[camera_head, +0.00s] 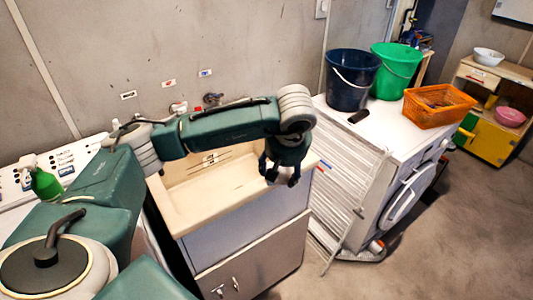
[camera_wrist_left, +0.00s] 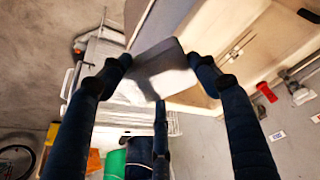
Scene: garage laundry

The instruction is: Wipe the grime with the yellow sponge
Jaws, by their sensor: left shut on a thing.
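My left gripper (camera_head: 280,181) hangs above the right end of the beige sink (camera_head: 205,208), fingers pointing down. In the left wrist view its dark fingers (camera_wrist_left: 160,68) are shut on a grey, flat, squarish block (camera_wrist_left: 158,58). Its colour looks grey there, and I cannot tell for sure that it is the yellow sponge. No clearly yellow sponge shows elsewhere. In the head view the block is hidden by the gripper. I cannot make out grime for certain on the sink. My right gripper is out of view.
Right of the sink stand a white drying rack (camera_head: 345,185) and a white machine (camera_head: 400,150) carrying a dark blue bucket (camera_head: 350,88), a green bucket (camera_head: 397,70) and an orange basket (camera_head: 437,108). A green spray bottle (camera_head: 45,184) stands at left. The floor at right is clear.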

